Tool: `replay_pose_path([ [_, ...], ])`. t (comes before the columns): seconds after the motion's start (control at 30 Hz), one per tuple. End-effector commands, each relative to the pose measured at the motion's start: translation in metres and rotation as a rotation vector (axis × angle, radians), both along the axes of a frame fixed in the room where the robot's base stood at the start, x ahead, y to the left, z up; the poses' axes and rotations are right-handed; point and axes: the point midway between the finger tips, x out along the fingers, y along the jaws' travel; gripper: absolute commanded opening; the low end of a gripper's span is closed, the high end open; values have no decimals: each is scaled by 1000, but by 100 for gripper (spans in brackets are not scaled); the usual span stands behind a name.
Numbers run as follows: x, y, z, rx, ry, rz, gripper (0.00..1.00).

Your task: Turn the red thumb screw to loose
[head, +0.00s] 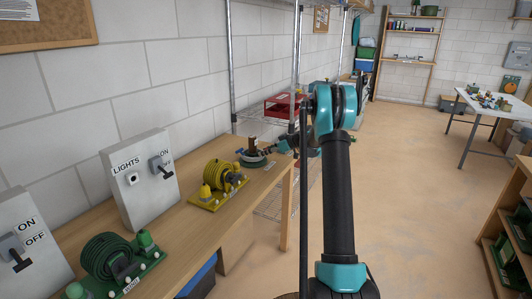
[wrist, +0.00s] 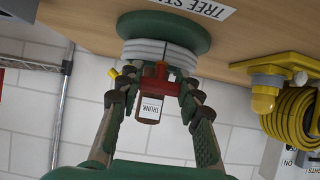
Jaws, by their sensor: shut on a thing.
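The tree stand has a round green base (wrist: 150,25) and grey rings (wrist: 150,52), shown upside down in the wrist view. The red thumb screw (wrist: 160,74) is at its collar, in front of a brown trunk piece (wrist: 151,108) labelled TRUNK. My gripper (wrist: 160,84) has a finger on each side of the screw and is shut on it. In the head view the stand's green base (head: 254,162) is on the workbench's far end, with my gripper (head: 268,150) at its right. The screw is too small to make out there.
The yellow unit is closest to the stand. A wire shelf (head: 231,62) rises behind. Open floor (head: 405,170) lies right.

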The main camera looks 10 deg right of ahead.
Motion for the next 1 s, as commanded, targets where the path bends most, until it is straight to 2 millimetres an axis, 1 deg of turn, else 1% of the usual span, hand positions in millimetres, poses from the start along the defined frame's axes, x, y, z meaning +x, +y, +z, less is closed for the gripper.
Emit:
replay_pose_path([
  [0.07, -1, -1, -1, -3, 1, 1, 6],
  [0.1, -1, -1, -1, -3, 1, 1, 39],
  [0.23, -1, -1, -1, -2, 1, 0, 55],
  [0.27, -1, 0, -1, -2, 1, 0, 57],
  [0.53, 0, 0, 0, 0, 1, -1, 57],
  [0.67, -4, -6, 4, -1, 1, -1, 57],
  [0.77, -11, -16, 11, -1, 1, -4, 57],
  [1.0, -36, -51, 36, 0, 1, -3, 57],
])
